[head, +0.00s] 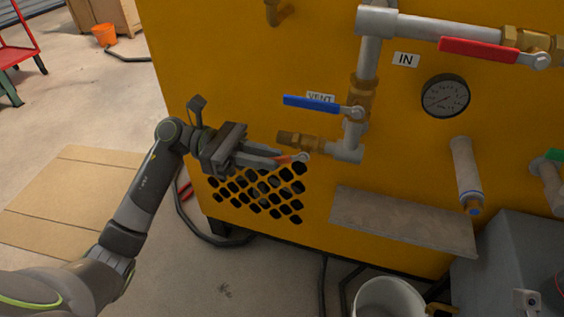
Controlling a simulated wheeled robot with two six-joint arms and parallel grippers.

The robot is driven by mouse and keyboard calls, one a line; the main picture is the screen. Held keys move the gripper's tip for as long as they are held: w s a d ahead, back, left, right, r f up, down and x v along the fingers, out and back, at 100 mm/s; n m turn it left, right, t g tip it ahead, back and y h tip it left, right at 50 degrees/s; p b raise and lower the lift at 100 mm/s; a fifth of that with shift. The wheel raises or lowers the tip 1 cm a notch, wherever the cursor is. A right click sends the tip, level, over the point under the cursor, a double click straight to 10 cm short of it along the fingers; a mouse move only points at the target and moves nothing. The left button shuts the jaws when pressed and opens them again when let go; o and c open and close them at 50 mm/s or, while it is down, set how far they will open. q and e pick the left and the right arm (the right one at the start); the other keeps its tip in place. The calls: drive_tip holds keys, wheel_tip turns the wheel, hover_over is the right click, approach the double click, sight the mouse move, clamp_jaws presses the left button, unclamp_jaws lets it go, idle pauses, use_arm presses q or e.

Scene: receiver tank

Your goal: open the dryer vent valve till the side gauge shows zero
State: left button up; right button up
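The vent valve is a brass valve (362,100) on a grey vertical pipe, with a blue lever (312,103) lying roughly level to the left, partly over the VENT label (321,97). A round dark-faced gauge (445,95) is on the yellow panel to the right; its reading is too small to tell. My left gripper (282,156) is below the blue lever and apart from it, pointing right beneath the brass outlet fitting (305,141). Its two fingers look apart. A small orange piece with a pale end (303,158) shows by the fingertips; contact is unclear. My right gripper is not seen.
A red lever (478,49) sits on the upper pipe by the IN label (406,60). A capped pipe (467,175) and a grey plate (403,220) are lower right. A white bucket (390,298) stands on the floor. Floor at left is mostly open, with cardboard (70,195).

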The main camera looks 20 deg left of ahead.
sight(282, 164)
use_arm(q)
drive_tip(key=shift+s+d, duration=0.1)
drive_tip(key=shift+d, duration=1.7)
drive_tip(key=shift+c, duration=0.3)
clamp_jaws()
